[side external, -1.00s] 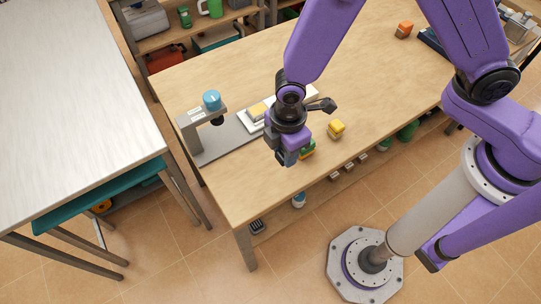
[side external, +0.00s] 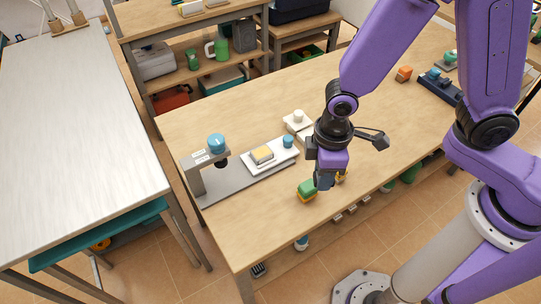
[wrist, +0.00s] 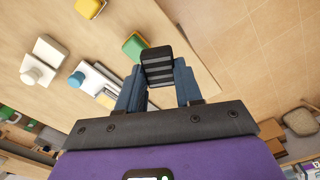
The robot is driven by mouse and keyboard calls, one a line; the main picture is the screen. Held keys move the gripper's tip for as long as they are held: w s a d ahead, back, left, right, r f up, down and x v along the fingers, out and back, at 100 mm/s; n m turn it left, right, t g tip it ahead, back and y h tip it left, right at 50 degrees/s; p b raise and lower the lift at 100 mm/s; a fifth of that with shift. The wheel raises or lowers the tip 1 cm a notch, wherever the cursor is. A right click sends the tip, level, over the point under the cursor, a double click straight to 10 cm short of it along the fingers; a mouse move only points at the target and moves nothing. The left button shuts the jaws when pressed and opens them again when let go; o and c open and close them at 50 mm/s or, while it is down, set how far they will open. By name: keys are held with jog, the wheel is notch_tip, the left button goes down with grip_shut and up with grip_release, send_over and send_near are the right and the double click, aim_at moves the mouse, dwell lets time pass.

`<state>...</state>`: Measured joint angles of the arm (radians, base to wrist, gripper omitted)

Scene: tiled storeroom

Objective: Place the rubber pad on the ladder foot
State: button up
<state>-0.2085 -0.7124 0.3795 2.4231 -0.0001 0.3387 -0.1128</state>
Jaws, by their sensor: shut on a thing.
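My gripper (side external: 323,183) is shut on a dark, ribbed pad (wrist: 157,66), which I take to be the rubber pad. It lies between the two blue-grey fingers in the wrist view. In the side view my gripper is over the table's front part, just right of a green-and-yellow block (side external: 307,190), and the pad is hard to make out. I cannot tell for sure which thing is the ladder foot. A grey plate with an upright bracket (side external: 195,177) and blue knob stands to the left, bearing a white plate (side external: 285,153) with a yellow-topped block (side external: 262,154).
A white block with a pale knob (side external: 298,120) stands behind the white plate. A yellow block (side external: 342,175) is partly hidden behind my gripper. An orange block (side external: 403,73) and a dark blue tray (side external: 440,87) are at the back right.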

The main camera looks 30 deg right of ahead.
jog(key=w+d+r+m, duration=0.35)
jog(key=w+m, duration=0.55)
jog(key=m, duration=0.3)
send_over(261, 151)
jog(key=f, duration=0.9)
jog(key=shift+s+d+f, duration=0.1)
jog(key=shift+s, duration=0.2)
jog(key=shift+w+f, duration=0.3)
jog(key=shift+f, duration=1.6)
jog(key=shift+f, duration=0.2)
jog(key=o, duration=1)
jog(key=shift+r, duration=0.1)
